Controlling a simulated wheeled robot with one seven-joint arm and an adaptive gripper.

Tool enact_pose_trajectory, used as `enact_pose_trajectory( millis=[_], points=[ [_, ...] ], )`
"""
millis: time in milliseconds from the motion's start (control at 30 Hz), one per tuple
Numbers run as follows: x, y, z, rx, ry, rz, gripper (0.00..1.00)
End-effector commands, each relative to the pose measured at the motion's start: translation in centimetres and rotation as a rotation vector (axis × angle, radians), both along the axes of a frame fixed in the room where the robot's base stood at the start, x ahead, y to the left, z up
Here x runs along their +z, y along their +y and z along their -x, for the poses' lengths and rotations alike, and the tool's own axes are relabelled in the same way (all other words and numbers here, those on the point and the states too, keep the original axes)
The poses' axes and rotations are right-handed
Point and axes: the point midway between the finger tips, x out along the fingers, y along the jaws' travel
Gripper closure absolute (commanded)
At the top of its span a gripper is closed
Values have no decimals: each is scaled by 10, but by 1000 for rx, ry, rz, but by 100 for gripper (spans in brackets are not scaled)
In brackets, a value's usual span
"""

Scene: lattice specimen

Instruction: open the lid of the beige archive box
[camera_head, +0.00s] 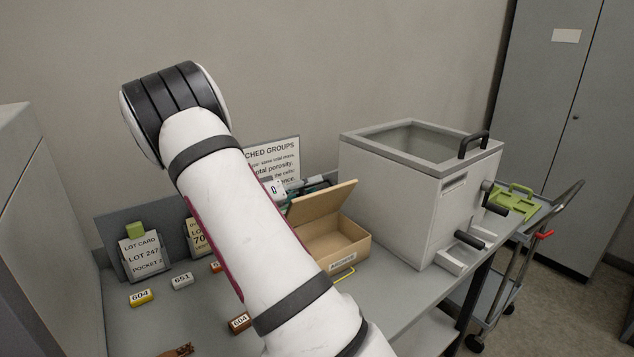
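The beige archive box (351,258) stands on the grey bench, just right of my arm, with a small label on its front. Its lid (322,203) is raised and tilted up along the back left side, and the inside of the box shows. The interior that I can see looks empty. My arm crosses the middle of the view and hides the box's left end. I cannot make out my gripper; it is hidden behind the arm or out of view. I cannot tell whether anything touches the lid.
A large white cabinet-like unit (390,207) with black handles stands close right of the box. A sign (280,155) and small dark and teal items are behind the lid. Lot card (143,256) and several small numbered blocks (141,297) are at left. A trolley (512,285) stands right.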

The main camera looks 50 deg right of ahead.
Motion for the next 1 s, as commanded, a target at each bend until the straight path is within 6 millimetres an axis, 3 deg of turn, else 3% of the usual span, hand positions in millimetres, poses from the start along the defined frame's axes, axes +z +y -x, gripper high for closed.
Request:
enact_pose_trajectory(
  millis=[200, 533, 700, 1000],
  points=[
    [0, -19, 6, 0, 1, 0, 67],
    [0, -22, 6, 1, 1, 0, 67],
    [0, -22, 6, 1, 1, 0, 100],
    [-1, -22, 5, 1, 6, -3, 100]
  ],
)
